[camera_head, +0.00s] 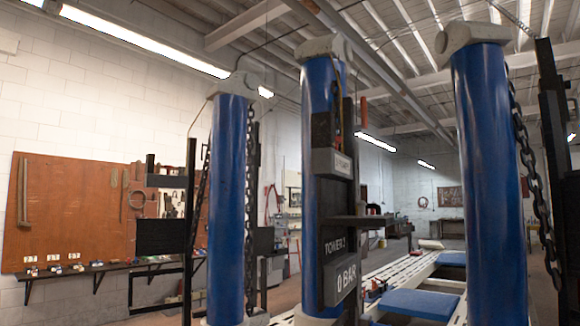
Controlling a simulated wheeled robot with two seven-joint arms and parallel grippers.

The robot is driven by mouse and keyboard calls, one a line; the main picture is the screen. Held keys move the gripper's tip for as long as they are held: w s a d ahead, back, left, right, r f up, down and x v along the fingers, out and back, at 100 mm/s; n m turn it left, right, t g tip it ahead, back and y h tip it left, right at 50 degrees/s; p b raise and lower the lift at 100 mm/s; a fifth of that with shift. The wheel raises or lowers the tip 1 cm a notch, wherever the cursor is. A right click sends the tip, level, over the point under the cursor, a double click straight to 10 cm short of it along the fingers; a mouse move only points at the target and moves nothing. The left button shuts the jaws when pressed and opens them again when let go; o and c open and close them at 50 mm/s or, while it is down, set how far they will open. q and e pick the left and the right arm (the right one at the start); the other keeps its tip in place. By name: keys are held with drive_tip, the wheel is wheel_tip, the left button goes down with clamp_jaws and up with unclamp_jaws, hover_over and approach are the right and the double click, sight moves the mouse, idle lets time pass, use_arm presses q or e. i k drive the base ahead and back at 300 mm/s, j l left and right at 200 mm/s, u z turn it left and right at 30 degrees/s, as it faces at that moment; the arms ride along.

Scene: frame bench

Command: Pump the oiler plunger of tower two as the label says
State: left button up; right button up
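Three blue towers stand before me: a left one (228,210), a middle one (315,110) and a right one (488,180). The middle one carries a dark panel (334,245) reading "TOWER" and a digit that is hard to make out. A tilted grey plate (341,280) below it reads "0 BAR". Higher on the same tower a grey box (331,162) has a small label, too small to read. A dark bracket (360,221) juts right from this tower. I cannot make out an oiler plunger for certain. Neither of my grippers is in view.
Chains hang beside the left and right towers (533,175). A pale slatted frame bench (405,273) with blue pads (418,304) runs back between the middle and right towers. A brown tool board (75,212) and a dark shelf (100,267) with small items are at the left wall.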

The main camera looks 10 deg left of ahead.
sight(338, 139)
drive_tip(key=i+l+u, duration=0.2)
drive_tip(key=l+u, duration=0.15)
drive_tip(key=i+l+u, duration=0.1)
drive_tip(key=l+u, duration=0.25)
drive_tip(key=l, duration=0.25)
drive_tip(key=l+u, duration=0.35)
drive_tip(key=l, duration=1.05)
drive_tip(key=i+u, duration=0.05)
drive_tip(key=i, duration=0.05)
